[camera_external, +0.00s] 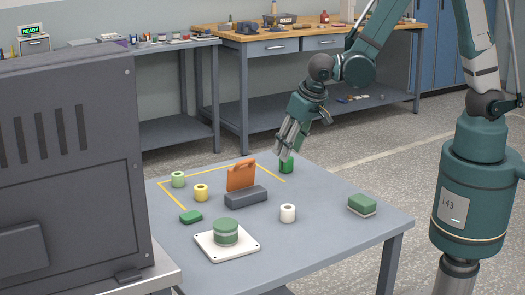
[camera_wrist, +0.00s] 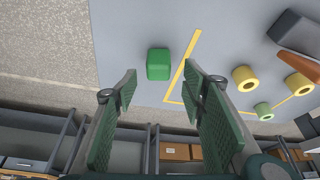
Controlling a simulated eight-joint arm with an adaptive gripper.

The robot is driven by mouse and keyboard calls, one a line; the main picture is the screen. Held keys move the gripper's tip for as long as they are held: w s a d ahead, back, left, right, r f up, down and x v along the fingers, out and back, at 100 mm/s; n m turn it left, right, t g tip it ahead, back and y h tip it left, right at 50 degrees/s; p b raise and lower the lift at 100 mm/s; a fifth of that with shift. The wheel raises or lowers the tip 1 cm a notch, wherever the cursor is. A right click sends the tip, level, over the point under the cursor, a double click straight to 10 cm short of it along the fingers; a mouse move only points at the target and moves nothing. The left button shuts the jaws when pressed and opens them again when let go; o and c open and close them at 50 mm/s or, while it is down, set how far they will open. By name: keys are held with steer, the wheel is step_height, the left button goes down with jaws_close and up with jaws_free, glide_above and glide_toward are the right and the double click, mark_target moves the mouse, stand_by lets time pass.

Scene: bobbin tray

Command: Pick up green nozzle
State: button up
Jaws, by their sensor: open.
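A dark green rounded piece (camera_external: 287,166), which I take for the green nozzle, stands near the far edge of the grey table, by the end of the yellow tape line. In the wrist view the green nozzle (camera_wrist: 158,64) shows ahead, between the lines of the two fingers. My gripper (camera_external: 282,156) is above and close to it, pointing down at a tilt. In the wrist view my gripper (camera_wrist: 160,72) has its fingers wide apart with nothing between them. Whether a finger touches the nozzle cannot be told.
An orange upright piece (camera_external: 241,176) and dark grey block (camera_external: 246,197) stand mid-table. Around them are a yellow spool (camera_external: 201,192), light green spool (camera_external: 178,179), white spool (camera_external: 288,213), green-topped block (camera_external: 362,204) and white plate (camera_external: 245,247). The table's right front is mostly clear.

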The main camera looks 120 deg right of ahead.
mark_target(286, 164)
steer(key=shift+f, duration=0.1)
stand_by(0.3)
steer(key=shift+b+x, duration=1)
steer(key=shift+x, duration=1.55)
steer(key=shift+s+d, duration=0.1)
steer(key=shift+d, duration=0.05)
steer(key=c, duration=0.9)
